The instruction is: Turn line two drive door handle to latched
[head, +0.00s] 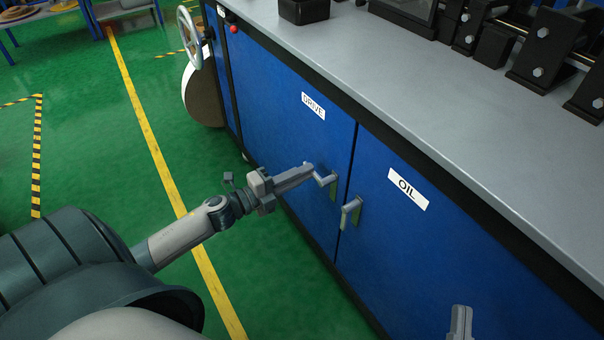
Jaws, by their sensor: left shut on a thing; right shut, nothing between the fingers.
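The blue drive door (275,135) has a white DRIVE label (313,106). Its grey lever handle (327,180) sits near the door's right edge on a small upright plate. The lever slants up to the left from its pivot. My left gripper (308,170) reaches in from the left and is shut on the free end of this handle, hiding part of it. My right gripper (461,320) is shut and empty at the bottom edge, in front of the oil door; only its tip end shows.
The oil door (440,255), with its own lever handle (351,210), adjoins on the right. A grey worktop (400,90) with black machine parts overhangs both doors. A handwheel (190,38) stands at the far left end. Green floor (90,150) left of the cabinet is clear.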

